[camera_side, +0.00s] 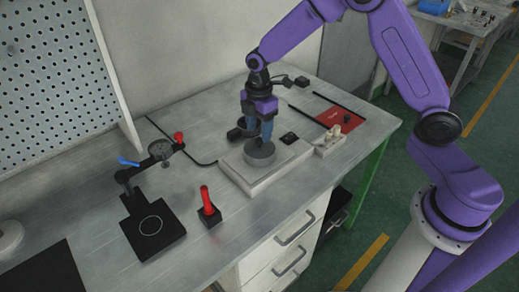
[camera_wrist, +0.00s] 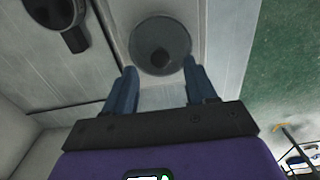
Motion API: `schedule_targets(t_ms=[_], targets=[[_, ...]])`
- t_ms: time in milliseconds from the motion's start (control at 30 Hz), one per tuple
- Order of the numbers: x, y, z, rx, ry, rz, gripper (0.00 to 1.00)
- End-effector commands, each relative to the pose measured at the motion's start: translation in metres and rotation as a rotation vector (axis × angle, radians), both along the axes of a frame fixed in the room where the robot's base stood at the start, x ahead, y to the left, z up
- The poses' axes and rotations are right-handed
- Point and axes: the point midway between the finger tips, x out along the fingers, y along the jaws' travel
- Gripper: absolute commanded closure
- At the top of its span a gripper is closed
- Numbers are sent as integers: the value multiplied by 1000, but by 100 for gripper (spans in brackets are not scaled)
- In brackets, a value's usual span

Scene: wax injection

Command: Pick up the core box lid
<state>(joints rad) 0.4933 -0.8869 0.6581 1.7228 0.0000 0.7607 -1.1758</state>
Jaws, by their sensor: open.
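A round grey piece (camera_side: 259,156), which looks like the core box with its lid, sits on a pale rectangular block (camera_side: 240,171) on the bench. In the wrist view its round grey top (camera_wrist: 143,32) shows a darker round knob in the middle. My gripper (camera_side: 259,139) points down just above this piece, with its blue fingers apart. In the wrist view the gripper (camera_wrist: 160,68) is open and empty, and the round top lies beyond the gap between its fingertips. I cannot tell whether the fingertips reach down to the knob's height.
To the left stand a dial gauge (camera_side: 160,149) on a black stand, a black plate (camera_side: 152,230) and a red-handled tool (camera_side: 206,200) in a black holder. To the right are a white fixture (camera_side: 329,143) and a red mat (camera_side: 340,119).

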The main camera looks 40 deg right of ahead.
Motion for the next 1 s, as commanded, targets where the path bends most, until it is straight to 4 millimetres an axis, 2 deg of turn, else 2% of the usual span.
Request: schedule_targets(t_ms=[100,200,500,533,700,1000], targets=[[-2,-2,-18,-2,3,0,44],[-1,-2,-28,-3,1,0,44],[-1,-2,-33,-2,-2,-1,44],[-1,-2,-33,-2,-2,-1,47],[-1,-2,-33,-2,-2,-1,100],[-1,-2,-32,-2,-2,-1,100]])
